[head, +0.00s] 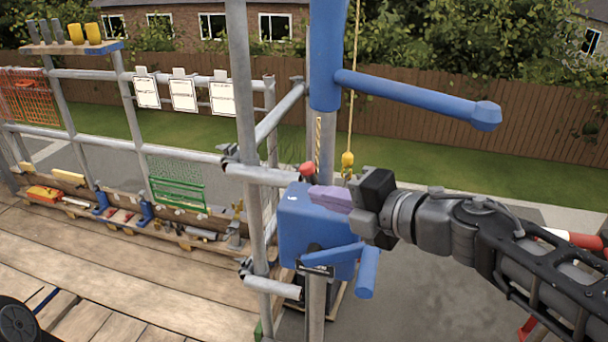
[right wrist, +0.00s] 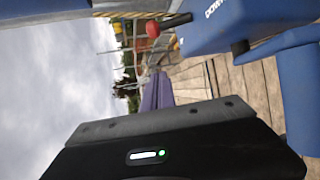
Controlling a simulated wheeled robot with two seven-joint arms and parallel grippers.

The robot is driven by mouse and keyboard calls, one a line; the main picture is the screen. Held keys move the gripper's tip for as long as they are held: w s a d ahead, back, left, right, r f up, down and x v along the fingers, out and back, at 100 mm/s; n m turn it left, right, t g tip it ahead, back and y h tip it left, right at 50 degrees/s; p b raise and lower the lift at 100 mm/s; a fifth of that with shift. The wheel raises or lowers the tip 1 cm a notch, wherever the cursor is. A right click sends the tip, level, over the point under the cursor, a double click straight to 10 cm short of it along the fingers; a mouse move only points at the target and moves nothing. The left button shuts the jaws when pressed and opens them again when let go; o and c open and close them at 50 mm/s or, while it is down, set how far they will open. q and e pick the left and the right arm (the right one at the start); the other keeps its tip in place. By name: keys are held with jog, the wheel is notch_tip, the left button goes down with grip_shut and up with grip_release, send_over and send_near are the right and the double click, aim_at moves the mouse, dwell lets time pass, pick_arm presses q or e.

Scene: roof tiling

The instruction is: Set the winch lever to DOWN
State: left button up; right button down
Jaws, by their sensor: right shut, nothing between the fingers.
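The winch is a blue box (head: 300,232) on a metal post; part of its housing shows in the right wrist view (right wrist: 225,30). Its lever shows as a red knob (head: 307,169) at the top of the box. In the right wrist view the red knob (right wrist: 153,29) sits on a short dark stem beside the housing. My right gripper (head: 318,194), with purple fingers, is shut and empty. In the head view it lies across the box's upper part, just below the knob. In the right wrist view the fingers (right wrist: 157,92) appear apart from the knob. My left gripper is out of view.
A blue jib arm (head: 420,98) reaches right above my gripper. A yellow hook (head: 347,160) hangs on a rope near the fingers. A blue crank handle (head: 367,272) sticks out below. Scaffold poles (head: 247,130) stand left, before a plank deck (head: 130,280).

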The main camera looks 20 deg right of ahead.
aim_at(315, 182)
jog(key=b+x, duration=0.3)
jog(key=x, duration=0.8)
jog(key=d, duration=0.2)
jog(key=d+r+p, duration=0.1)
jog(key=d, duration=0.1)
jog(key=shift+w+d, duration=0.1)
jog(key=shift+d, duration=0.05)
